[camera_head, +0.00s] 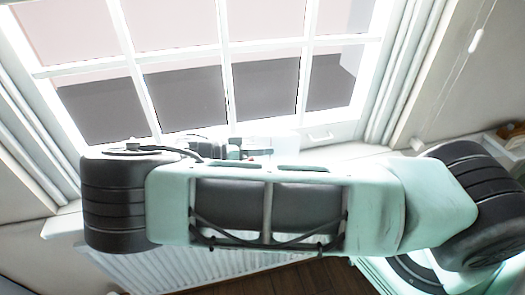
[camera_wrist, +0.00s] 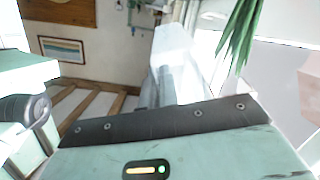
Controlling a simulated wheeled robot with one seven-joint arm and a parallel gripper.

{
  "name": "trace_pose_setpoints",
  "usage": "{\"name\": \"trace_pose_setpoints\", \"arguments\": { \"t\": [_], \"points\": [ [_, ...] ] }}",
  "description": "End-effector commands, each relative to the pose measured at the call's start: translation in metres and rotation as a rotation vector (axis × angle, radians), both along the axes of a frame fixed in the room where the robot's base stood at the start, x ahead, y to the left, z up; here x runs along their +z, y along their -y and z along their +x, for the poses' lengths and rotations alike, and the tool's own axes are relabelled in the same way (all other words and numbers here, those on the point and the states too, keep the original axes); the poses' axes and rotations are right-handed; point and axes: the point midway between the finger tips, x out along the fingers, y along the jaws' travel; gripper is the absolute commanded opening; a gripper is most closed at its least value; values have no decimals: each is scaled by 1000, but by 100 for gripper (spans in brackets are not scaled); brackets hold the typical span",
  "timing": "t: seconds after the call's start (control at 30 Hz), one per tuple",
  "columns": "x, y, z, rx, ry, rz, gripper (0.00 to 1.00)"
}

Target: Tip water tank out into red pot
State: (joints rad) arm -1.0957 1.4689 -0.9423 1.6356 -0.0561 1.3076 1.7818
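My arm lies across the head view and hides much of what is behind it. My gripper's mint body with a dark edge and a small light fills the bottom of the wrist view; its fingertips cannot be made out clearly. A pale, partly see-through box-like thing (camera_wrist: 174,55) stands just beyond that edge, perhaps the water tank. Whether the gripper holds it cannot be told. In the head view, a pale thing with small dark and red parts (camera_head: 262,146) shows behind my arm at the window; I cannot tell what it is. I see no red pot that I can identify.
A white-framed window (camera_head: 230,75) with a sill is behind my arm. A white radiator (camera_head: 170,270) is below it, over a wooden floor (camera_head: 300,278). Green leaves (camera_wrist: 243,35) hang at the wrist view's upper right. A framed picture (camera_wrist: 63,50) is on the wall.

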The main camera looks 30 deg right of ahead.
Motion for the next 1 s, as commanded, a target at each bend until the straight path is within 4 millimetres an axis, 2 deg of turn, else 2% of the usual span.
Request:
{"name": "trace_pose_setpoints", "arguments": {
  "t": [0.43, 0.67, 1.0],
  "points": [
    [1, 0, 0, -1, 1, 5, 0],
    [-1, 2, -1, -2, 52, 177, 0],
    [-2, 3, -1, -3, 65, 229, 0]
  ]
}}
